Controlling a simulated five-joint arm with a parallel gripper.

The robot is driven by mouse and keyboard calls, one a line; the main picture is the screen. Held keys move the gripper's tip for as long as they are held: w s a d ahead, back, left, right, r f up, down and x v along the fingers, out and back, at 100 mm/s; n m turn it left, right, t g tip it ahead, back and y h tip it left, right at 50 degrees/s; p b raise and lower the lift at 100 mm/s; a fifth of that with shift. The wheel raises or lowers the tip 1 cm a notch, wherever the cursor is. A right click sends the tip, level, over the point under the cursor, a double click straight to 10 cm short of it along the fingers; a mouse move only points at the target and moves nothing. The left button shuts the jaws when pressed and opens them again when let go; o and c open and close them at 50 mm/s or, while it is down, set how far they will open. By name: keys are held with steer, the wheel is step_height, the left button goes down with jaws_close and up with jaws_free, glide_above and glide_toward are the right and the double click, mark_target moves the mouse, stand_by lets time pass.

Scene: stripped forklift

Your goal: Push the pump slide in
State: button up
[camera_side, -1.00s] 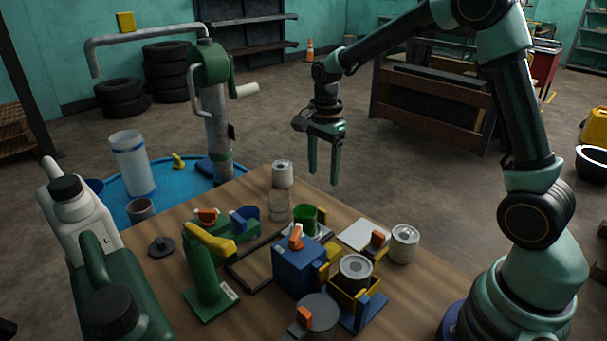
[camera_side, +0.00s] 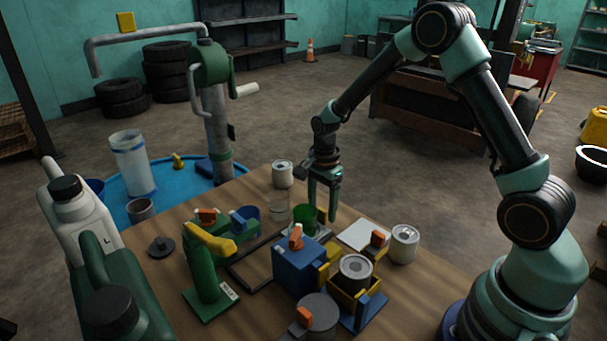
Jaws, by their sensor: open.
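I cannot tell for sure which part is the pump slide. A blue box (camera_side: 297,270) stands on the table with an orange handle (camera_side: 296,237) on top and yellow parts (camera_side: 331,258) at its right side. A green hand-pump-like stand (camera_side: 204,275) with a yellow lever (camera_side: 210,241) stands to its left. My gripper (camera_side: 322,213) points down with its fingers apart and empty. It hangs behind the blue box, close to a green cup (camera_side: 304,222); whether it touches the cup is unclear.
A can (camera_side: 355,268) sits in a yellow holder (camera_side: 344,295). More cans (camera_side: 405,244) (camera_side: 282,174), a glass jar (camera_side: 279,206) and a white plate (camera_side: 361,236) stand nearby. Large jugs (camera_side: 80,215) crowd the left.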

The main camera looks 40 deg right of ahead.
jaws_close()
stand_by(1.3)
